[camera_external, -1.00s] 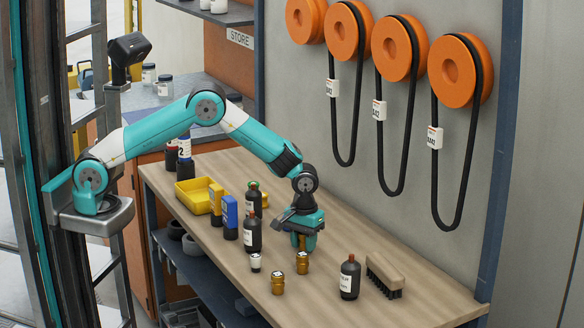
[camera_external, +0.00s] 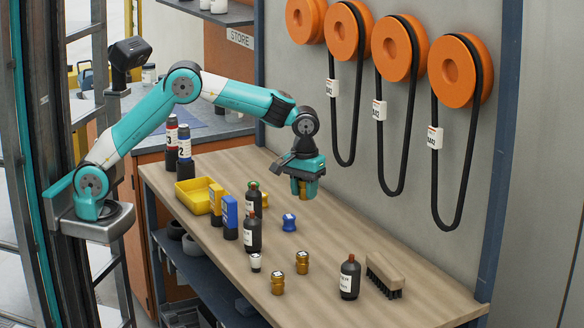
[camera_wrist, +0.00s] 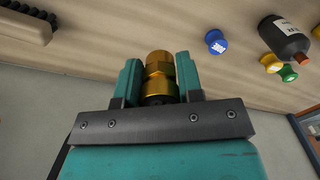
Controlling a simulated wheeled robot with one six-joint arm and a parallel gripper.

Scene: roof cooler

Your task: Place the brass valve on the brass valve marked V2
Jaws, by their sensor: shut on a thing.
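My gripper (camera_external: 304,191) is raised above the back part of the bench and is shut on a brass valve (camera_wrist: 160,68). In the wrist view the valve stands between the two teal fingers; in the external view the fingers hide most of it. Two more brass valves stand upright on the bench, one at the front (camera_external: 278,284) and one just behind and to its right (camera_external: 302,262). Both have pale marked tops, too small to read, so I cannot tell which is V2. My gripper is well above and behind both.
Dark bottles, a yellow tray (camera_external: 196,194) and blue and yellow containers are to the left. A white-topped piece (camera_external: 255,262), a dark bottle (camera_external: 350,278) and a brush (camera_external: 384,274) flank the brass valves.

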